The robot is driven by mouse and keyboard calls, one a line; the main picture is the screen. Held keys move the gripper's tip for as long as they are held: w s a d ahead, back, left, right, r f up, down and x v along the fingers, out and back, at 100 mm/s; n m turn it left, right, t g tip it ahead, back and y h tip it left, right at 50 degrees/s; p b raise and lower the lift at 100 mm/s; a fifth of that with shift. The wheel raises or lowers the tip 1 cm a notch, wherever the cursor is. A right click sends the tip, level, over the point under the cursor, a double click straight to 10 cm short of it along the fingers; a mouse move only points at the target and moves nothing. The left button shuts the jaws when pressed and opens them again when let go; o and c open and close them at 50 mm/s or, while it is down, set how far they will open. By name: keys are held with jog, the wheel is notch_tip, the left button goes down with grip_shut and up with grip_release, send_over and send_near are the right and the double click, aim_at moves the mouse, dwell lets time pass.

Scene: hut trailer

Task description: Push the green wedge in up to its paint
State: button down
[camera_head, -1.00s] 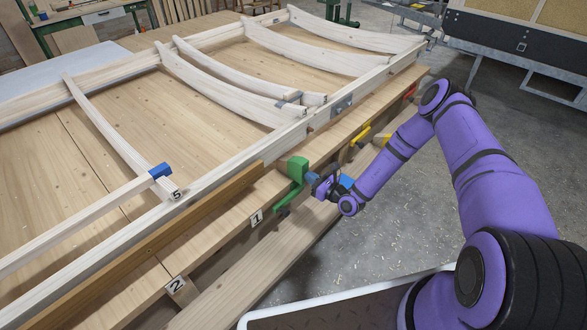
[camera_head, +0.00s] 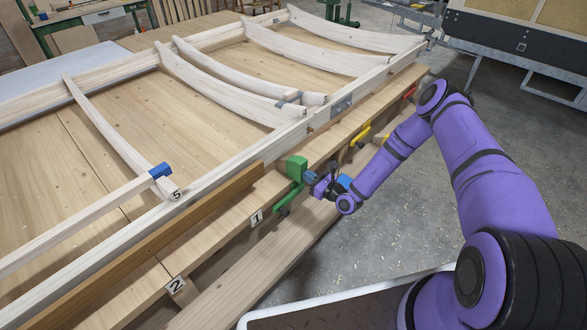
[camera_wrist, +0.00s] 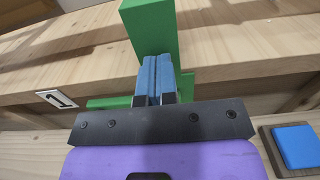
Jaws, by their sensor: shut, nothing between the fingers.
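A green piece (camera_head: 296,168) stands at the front edge of the wooden bench, with an upright block on top and a lower green part reaching down and left. I take it for the green wedge, but its shape is partly hidden and I see no clear paint line. My gripper (camera_head: 310,179) is shut and empty, right beside the green piece. In the wrist view my blue fingertips (camera_wrist: 156,60) lie together in front of the green block (camera_wrist: 149,28) and overlap it; I cannot tell for certain whether they touch.
A label 1 (camera_head: 257,217) and a label 2 (camera_head: 176,285) sit along the bench edge. A yellow piece (camera_head: 361,134) and a red piece (camera_head: 410,93) stand farther along it. A pale wooden frame with curved ribs lies on the bench.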

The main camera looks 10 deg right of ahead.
aim_at(304, 164)
jog(key=shift+x, duration=1.45)
jog(key=shift+s+d+r, duration=0.5)
jog(key=shift+s+r, duration=0.15)
jog(key=shift+r, duration=0.2)
jog(key=shift+s+d+r, duration=0.45)
jog(key=shift+s+r, duration=0.25)
jog(key=shift+r, duration=0.15)
jog(key=shift+s+d+r, duration=0.5)
jog(key=shift+s+r, duration=0.15)
jog(key=shift+r, duration=0.2)
jog(key=shift+r, duration=0.1)
